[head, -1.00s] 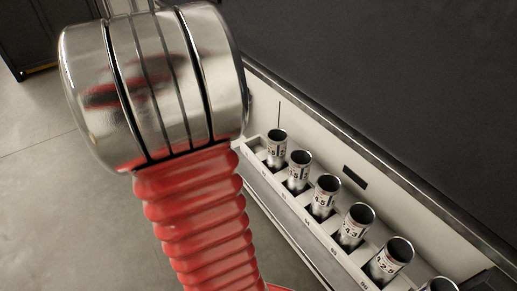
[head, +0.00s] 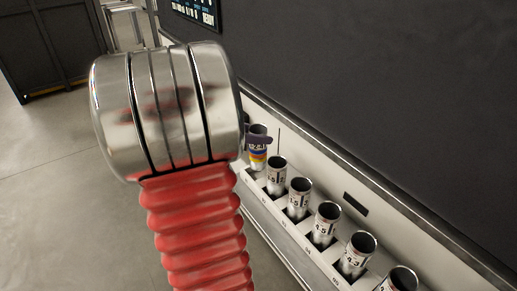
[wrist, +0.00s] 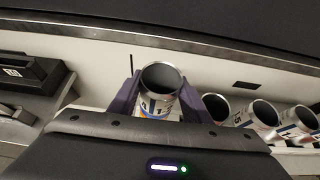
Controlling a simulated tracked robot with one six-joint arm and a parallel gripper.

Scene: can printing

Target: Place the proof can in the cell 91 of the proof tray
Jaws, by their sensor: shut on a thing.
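The proof can (head: 258,153) is an open silver cylinder with yellow, blue and red bands near its lower part. It shows just right of my metal wrist in the head view, at the far end of the proof tray (head: 272,208). My gripper (wrist: 160,97) is shut on it, with a dark purple finger on each side. In the wrist view the can (wrist: 160,80) looks upright, with its open mouth toward the camera. Its bottom is hidden, so I cannot tell whether it is inside a cell.
Several other open cans (head: 326,222) stand in a row in the tray, nearest one (head: 276,178) close beside the held can. A dark panel with a metal rail (head: 375,185) rises behind. A dark device (wrist: 32,82) sits at left in the wrist view. Grey floor is clear at left.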

